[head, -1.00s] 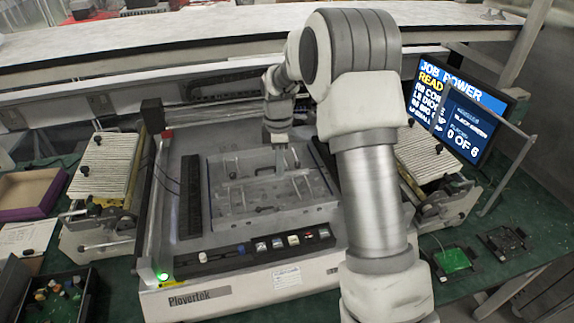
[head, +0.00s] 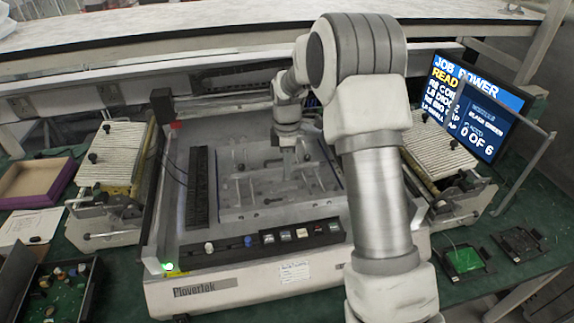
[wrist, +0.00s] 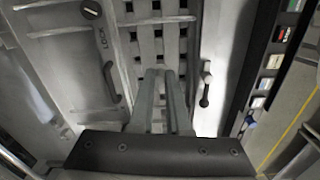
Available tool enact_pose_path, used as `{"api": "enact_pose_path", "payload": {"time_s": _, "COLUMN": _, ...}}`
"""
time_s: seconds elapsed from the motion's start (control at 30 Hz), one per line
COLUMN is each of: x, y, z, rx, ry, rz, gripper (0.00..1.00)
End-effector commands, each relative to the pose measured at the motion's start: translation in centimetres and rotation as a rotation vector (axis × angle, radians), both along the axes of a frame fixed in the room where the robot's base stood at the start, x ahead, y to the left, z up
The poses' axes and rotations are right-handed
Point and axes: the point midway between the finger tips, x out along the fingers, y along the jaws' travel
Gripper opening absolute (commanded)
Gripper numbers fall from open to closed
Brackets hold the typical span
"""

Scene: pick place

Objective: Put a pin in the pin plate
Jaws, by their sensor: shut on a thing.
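My gripper (head: 288,172) hangs over the metal fixture in the middle of the Plovertek machine. In the wrist view, my gripper (wrist: 162,78) has its two fingers close together, shut on a pin. The pin is too small and hidden by the fingers to make out. The pin plate (wrist: 158,35), a grey plate with rows of dark square holes, lies beyond and below the fingertips. In the head view, the pin plate (head: 268,190) is in the machine bed, partly behind the arm. Whether the fingertips touch it cannot be told.
A lever marked LOCK (wrist: 106,65) and a knobbed latch (wrist: 205,88) flank the plate. A button strip (head: 300,234) runs along the machine's front. Ribbed blocks (head: 112,152) stand on both sides. A black bin (head: 93,300) with small parts is at lower left; the monitor (head: 470,105) is at right.

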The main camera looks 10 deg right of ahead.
Motion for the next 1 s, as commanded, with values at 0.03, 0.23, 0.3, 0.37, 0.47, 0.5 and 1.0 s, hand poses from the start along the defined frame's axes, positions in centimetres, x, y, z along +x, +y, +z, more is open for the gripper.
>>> {"api": "enact_pose_path", "payload": {"time_s": 0.03, "x": 0.0, "y": 0.0, "z": -0.6, "rx": 0.0, "ry": 0.0, "rz": 0.0, "gripper": 0.0}}
{"api": "enact_pose_path", "payload": {"time_s": 0.23, "x": 0.0, "y": 0.0, "z": -1.7, "rx": 0.0, "ry": -0.001, "rz": 0.001, "gripper": 0.0}}
{"api": "enact_pose_path", "payload": {"time_s": 0.3, "x": 0.0, "y": 0.0, "z": -2.2, "rx": 0.0, "ry": -0.001, "rz": 0.001, "gripper": 0.0}}
{"api": "enact_pose_path", "payload": {"time_s": 0.37, "x": 0.0, "y": 0.0, "z": -2.5, "rx": 0.0, "ry": -0.001, "rz": 0.001, "gripper": 0.0}}
{"api": "enact_pose_path", "payload": {"time_s": 0.47, "x": 0.0, "y": 0.0, "z": -3.1, "rx": 0.0, "ry": -0.001, "rz": 0.001, "gripper": 0.0}}
{"api": "enact_pose_path", "payload": {"time_s": 0.5, "x": 0.0, "y": 0.0, "z": -3.3, "rx": 0.0, "ry": 0.0, "rz": 0.0, "gripper": 0.0}}
{"api": "enact_pose_path", "payload": {"time_s": 1.0, "x": 0.0, "y": 0.0, "z": -4.3, "rx": 0.0, "ry": 0.0, "rz": 0.0, "gripper": 0.0}}
